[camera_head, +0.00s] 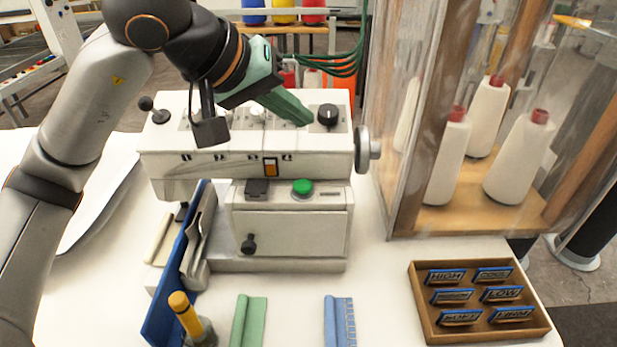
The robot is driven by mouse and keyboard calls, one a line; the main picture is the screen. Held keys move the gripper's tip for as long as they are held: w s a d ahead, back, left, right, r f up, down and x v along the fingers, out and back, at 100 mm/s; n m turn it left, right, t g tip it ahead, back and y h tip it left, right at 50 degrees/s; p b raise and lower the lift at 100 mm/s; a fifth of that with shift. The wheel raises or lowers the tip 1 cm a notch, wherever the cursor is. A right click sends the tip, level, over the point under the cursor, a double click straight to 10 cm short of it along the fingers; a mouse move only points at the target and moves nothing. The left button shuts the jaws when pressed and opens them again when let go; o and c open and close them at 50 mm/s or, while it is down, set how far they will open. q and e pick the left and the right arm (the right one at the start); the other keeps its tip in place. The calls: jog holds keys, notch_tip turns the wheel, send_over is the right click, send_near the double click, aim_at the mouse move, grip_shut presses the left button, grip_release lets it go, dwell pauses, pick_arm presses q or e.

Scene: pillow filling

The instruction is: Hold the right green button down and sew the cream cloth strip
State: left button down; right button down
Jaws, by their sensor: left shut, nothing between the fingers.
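The green button (302,187) is round and sits on the right of the lower front ledge of the white sewing machine (292,228). A dark square button (256,187) is to its left. My left gripper (303,117) has green fingers, shut and empty. It appears above the machine's top, beside the black knob (327,114), up and behind the green button and apart from it. A cream strip (160,238) lies at the machine's left end, partly hidden behind a blue upright panel (175,270). The needle area is hard to make out. My right gripper is not in view.
A green strip (249,320) and a blue strip (340,320) lie at the table's front. A wooden tray (415,290) of labelled blocks is at the right. A cabinet of thread cones (516,158) stands behind it. A yellow-handled tool (185,314) is front left.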

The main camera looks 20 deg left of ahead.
aim_at(298, 188)
pick_arm(q)
jog(key=shift+s, duration=0.1)
jog(key=shift+f, duration=0.15)
notch_tip(298, 188, down, 8)
jog(key=b, duration=0.6)
jog(key=shift+f+b, duration=0.3)
jog(key=shift+b, duration=0.15)
dwell(0.5)
dwell(0.9)
jog(key=shift+f+b, duration=0.4)
jog(key=shift+b, duration=0.05)
